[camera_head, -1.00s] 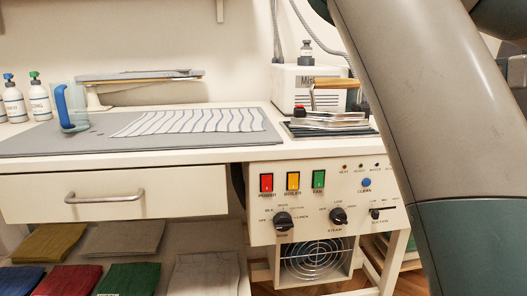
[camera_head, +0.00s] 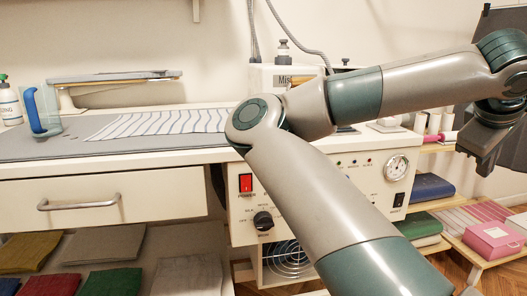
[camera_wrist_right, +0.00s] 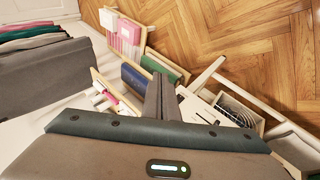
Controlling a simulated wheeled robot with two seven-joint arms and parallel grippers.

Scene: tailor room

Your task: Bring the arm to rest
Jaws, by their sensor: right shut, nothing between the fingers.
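My right arm reaches across the head view in front of the ironing table, its elbow bent at the middle. My right gripper (camera_head: 482,165) hangs at the far right of the head view, pointing down, clear of the table and above the low shelves. In the right wrist view its two fingers (camera_wrist_right: 161,98) are together with nothing between them. My left gripper is in neither view.
The ironing table (camera_head: 120,163) carries a striped cloth (camera_head: 160,122) and a measuring jug (camera_head: 40,110). My arm partly hides its control panel (camera_head: 245,205). Shelves with folded fabric (camera_head: 430,187) and a pink box (camera_head: 492,238) stand at the right, below the gripper.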

